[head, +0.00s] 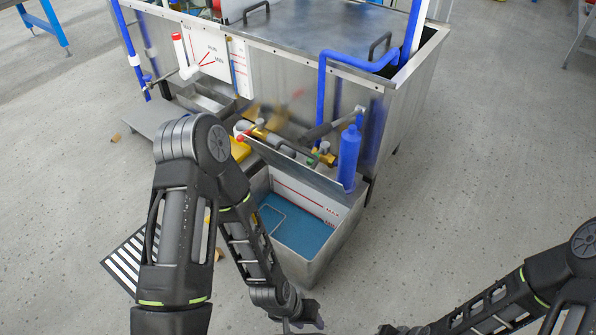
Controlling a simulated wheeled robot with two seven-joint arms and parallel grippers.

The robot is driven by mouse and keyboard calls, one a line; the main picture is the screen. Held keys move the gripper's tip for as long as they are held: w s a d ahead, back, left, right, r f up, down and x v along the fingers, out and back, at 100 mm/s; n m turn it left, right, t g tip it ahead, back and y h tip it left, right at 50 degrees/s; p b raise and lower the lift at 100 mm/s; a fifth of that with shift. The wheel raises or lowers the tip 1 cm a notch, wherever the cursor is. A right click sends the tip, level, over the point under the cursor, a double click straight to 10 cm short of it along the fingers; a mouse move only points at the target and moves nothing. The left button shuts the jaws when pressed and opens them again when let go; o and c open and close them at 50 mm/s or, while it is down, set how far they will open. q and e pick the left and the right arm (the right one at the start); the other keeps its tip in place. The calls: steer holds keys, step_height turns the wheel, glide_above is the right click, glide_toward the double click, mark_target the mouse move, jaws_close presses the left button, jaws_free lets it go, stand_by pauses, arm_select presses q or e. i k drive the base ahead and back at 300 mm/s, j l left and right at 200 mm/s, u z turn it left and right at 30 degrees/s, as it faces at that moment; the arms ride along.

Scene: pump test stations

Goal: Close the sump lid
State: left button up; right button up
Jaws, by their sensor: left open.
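The sump (331,252) is a grey open-topped metal box on the floor in front of the test station, with blue liquid (292,236) and a white marked panel inside. The lid is open. My left gripper (296,325) is at the bottom edge, in front of the sump and apart from the lid. It is open; its tips are partly cut off.
The station tank (270,62) stands behind, with blue pipes (321,75) and a blue cylinder (349,158) close to the lid's right end. A striped floor mat (125,262) lies left of my left arm. The floor right of the sump is clear.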

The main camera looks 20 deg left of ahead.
mark_target(330, 188)
steer(key=u, duration=0.7)
steer(key=i+l+u, duration=0.15)
steer(key=l+u, duration=0.65)
steer(key=i+l+u, duration=0.1)
steer(key=l+u, duration=0.35)
steer(key=l, duration=1)
steer(key=k, duration=0.05)
